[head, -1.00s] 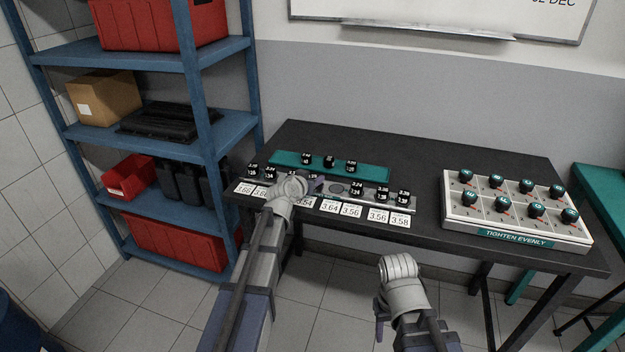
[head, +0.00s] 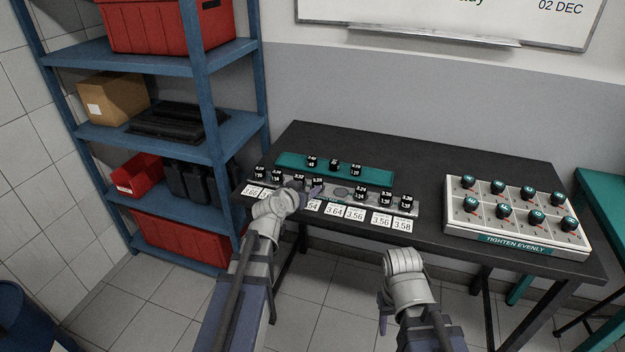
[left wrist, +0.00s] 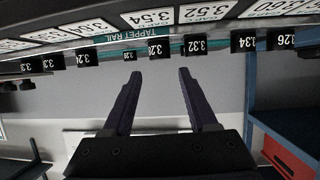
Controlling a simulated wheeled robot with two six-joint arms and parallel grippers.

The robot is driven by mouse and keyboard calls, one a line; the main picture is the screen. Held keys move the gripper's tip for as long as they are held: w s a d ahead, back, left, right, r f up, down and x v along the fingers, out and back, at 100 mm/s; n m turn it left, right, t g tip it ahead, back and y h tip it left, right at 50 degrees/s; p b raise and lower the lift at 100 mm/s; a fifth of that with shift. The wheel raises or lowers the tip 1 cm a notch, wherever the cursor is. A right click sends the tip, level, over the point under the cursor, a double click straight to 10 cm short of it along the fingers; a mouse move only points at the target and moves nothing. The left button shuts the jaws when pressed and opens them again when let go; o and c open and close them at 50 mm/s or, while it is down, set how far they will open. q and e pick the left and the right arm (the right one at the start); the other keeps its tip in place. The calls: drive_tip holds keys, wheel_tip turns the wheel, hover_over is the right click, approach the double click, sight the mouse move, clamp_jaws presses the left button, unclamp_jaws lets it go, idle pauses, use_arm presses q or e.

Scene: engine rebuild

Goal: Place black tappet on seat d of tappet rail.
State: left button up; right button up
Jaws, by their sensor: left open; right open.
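The tappet rail (head: 420,210) lies along the front of the dark table, with black tappets on it. One black tappet (head: 317,183) stands upright on the rail behind the 3.54 card, just beyond my left fingertips. In the left wrist view a black tappet (left wrist: 158,47) shows by that card, ahead of the fingers. My left gripper (head: 305,188) is open; in the left wrist view its fingers (left wrist: 160,72) are apart with nothing between them. A bare round seat (head: 342,193) shows right of that tappet. Seat letters are unreadable. My right gripper (head: 383,325) is low, before the table; its fingers are mostly hidden.
A teal tray (head: 380,176) behind the rail holds three black tappets (head: 334,167). White number cards (head: 355,213) line the table's front edge. A white box with several dark knobs (head: 520,238) stands at the right. A blue shelf (head: 150,140) is at the left.

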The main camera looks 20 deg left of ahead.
use_arm(q)
drive_tip(key=shift+v, duration=1.15)
drive_tip(key=s+d+f+m+g+h, duration=0.1)
drive_tip(key=s+d+f+m+g, duration=0.1)
drive_tip(key=s+d+f+g, duration=0.45)
drive_tip(key=s+d+f+m+g+h, duration=0.1)
drive_tip(key=s+d+f, duration=0.25)
drive_tip(key=d, duration=0.65)
drive_tip(key=s+d+f+g+y, duration=0.1)
drive_tip(key=s+f+g+y, duration=0.2)
drive_tip(key=s, duration=1.2)
drive_tip(key=g+y, duration=0.1)
drive_tip(key=g, duration=0.2)
drive_tip(key=shift+d+f+y, duration=0.25)
drive_tip(key=shift+y, duration=0.15)
